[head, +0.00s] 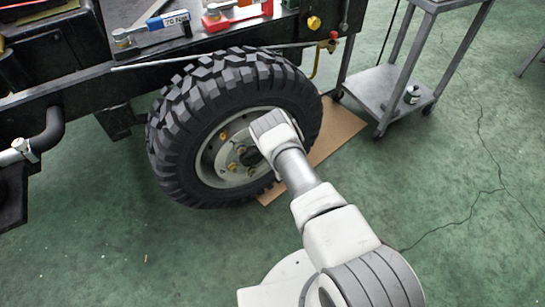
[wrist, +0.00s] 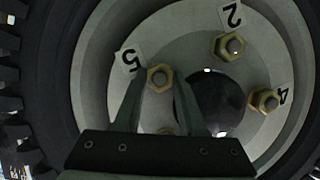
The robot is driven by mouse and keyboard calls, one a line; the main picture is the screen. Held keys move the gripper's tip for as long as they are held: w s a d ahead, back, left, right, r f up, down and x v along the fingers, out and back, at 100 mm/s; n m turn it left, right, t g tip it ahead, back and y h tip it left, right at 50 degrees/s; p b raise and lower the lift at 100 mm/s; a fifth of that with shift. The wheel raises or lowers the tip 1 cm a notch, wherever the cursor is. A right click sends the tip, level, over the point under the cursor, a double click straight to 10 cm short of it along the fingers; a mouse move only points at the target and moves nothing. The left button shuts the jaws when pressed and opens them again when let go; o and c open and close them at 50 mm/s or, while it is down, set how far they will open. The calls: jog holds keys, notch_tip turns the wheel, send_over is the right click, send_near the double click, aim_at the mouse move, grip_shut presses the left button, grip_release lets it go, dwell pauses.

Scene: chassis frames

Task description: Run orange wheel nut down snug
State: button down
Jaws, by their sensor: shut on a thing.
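The wheel (head: 172,120) has a pale rim with several yellow-brown nuts on studs. In the wrist view, the nut beside tag 5 (wrist: 160,77) sits on its stud between the fingertips of my gripper (wrist: 158,84), which is shut on it. The nut at tag 2 (wrist: 229,46) and the nut at tag 4 (wrist: 265,100) stand free to the right. In the head view, an orange nut (head: 224,134) shows at the upper left of the hub; I cannot match it to a tag. My wrist hides the fingertips there.
The dark hub centre (wrist: 216,100) lies right of my fingers. A brown cardboard sheet (head: 338,127) lies under the wheel. A grey cart (head: 385,88) stands at the upper right, with a small jar (head: 412,95). Tools lie on the vehicle above.

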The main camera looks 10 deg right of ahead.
dwell(0.3)
jog(key=shift+c, duration=2.4)
grip_release()
jog(key=shift+a, duration=0.1)
